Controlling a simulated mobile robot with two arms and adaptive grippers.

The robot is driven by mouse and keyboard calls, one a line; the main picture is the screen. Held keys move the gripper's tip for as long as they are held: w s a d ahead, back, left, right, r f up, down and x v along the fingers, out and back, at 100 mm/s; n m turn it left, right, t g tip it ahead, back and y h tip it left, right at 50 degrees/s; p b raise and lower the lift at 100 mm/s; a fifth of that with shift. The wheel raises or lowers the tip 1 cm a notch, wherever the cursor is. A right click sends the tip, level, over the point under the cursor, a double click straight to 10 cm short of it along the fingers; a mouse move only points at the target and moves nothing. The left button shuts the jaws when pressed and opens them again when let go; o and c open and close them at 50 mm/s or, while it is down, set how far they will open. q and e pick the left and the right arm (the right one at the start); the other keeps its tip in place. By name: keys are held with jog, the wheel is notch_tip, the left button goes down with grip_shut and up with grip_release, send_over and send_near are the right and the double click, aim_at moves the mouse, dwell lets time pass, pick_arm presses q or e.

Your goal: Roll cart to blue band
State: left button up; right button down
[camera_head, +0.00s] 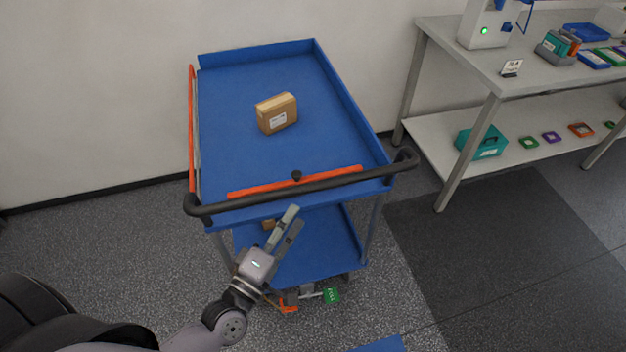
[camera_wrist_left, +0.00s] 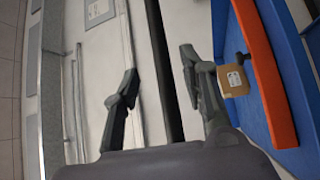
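The blue cart (camera_head: 230,150) stands near the wall, with a black push handle (camera_head: 330,183) across its near side. The handle also shows as a dark bar in the left wrist view (camera_wrist_left: 163,70). My left gripper (camera_head: 293,219) is open and empty just in front of and below the handle in the head view. In the left wrist view its fingers (camera_wrist_left: 160,78) are spread, with the bar seen between them; I cannot tell whether they touch it. Part of a blue band (camera_head: 382,344) lies on the floor at the bottom edge. My right gripper is not in view.
A cardboard box (camera_head: 277,113) sits on the cart's top tray. A green tag (camera_head: 332,295) and an orange pedal-like part (camera_head: 287,308) show low at the cart's near side. A workbench (camera_head: 455,60) stands to the right. Speckled floor lies left of the cart.

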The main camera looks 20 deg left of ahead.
aim_at(313, 186)
pick_arm(q)
jog(key=p+x, duration=0.2)
jog(key=x, duration=0.7)
jog(key=shift+w+d, duration=0.15)
jog(key=shift+w, duration=0.2)
jog(key=c, duration=0.8)
grip_shut()
